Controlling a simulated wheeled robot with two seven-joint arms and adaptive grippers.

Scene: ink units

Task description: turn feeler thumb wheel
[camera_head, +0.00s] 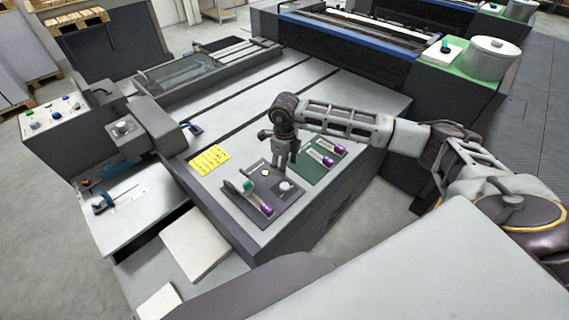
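A dark grey panel (284,215) lies on the front part of the grey machine top. It carries a round light-grey knob (286,186), a small pale-yellow piece (266,172), a teal-capped part (248,186) and a purple-ended part (266,209). No label shows which part is the feeler thumb wheel. My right arm reaches in from the right. Its gripper (279,166) points down over the panel's back edge, just behind the knob. Contact and finger opening are too small to tell. My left gripper is out of view.
A green panel (306,172) with two purple-ended parts lies right of the dark panel. A yellow sheet (209,160) lies to its left. A grey unit with a dial (122,128) and a button box (52,117) stand at the left. The machine top (300,85) behind is mostly clear.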

